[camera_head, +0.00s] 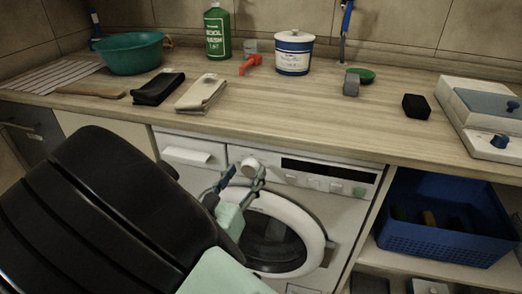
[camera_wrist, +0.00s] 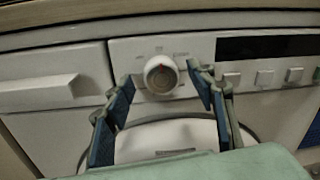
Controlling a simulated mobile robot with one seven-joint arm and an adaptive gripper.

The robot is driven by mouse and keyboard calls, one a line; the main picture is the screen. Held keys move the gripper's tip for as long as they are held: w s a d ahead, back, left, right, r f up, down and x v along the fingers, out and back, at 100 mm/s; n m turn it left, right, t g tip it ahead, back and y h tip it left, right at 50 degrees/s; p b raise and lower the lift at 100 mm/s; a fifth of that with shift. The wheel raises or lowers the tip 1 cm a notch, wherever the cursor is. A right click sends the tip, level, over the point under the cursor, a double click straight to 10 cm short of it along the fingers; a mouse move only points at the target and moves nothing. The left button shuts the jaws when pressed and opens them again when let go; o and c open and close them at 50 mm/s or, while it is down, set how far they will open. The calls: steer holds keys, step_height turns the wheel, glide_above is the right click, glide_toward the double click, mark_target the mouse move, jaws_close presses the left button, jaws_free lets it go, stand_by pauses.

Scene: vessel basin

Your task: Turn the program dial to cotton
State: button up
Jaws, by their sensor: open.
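The program dial is a round white knob (camera_wrist: 161,76) with a red mark near its top, on the washing machine's front panel (camera_wrist: 215,52). Small labels are printed around it, too blurred to read. My gripper (camera_wrist: 160,88) is open, with one blue-grey finger on each side of the dial. I cannot tell whether either finger touches it. In the head view the dial (camera_head: 250,167) shows between the fingertips of my gripper (camera_head: 242,176). The washing machine (camera_head: 320,215) stands under the wooden counter, its round door closed.
Right of the dial are a dark display (camera_wrist: 262,46) and several buttons. A detergent drawer (camera_wrist: 42,90) lies left. The counter (camera_head: 290,105) overhangs above and carries a green basin (camera_head: 130,55), folded cloths and a white tub (camera_head: 293,55). A blue crate (camera_head: 440,235) stands right.

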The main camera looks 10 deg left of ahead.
steer(key=shift+w+d, duration=0.1)
steer(key=shift+w, duration=0.45)
steer(key=c, duration=1.2)
steer(key=shift+o, duration=0.2)
steer(key=shift+m, duration=0.4)
steer(key=m+b, duration=0.1)
steer(key=m, duration=0.2)
steer(key=shift+d+m, duration=0.1)
steer(key=shift+m, duration=0.2)
steer(key=m+b, duration=0.2)
steer(key=m, duration=0.2)
steer(key=shift+g+b, duration=0.3)
steer(key=shift+s, duration=0.1)
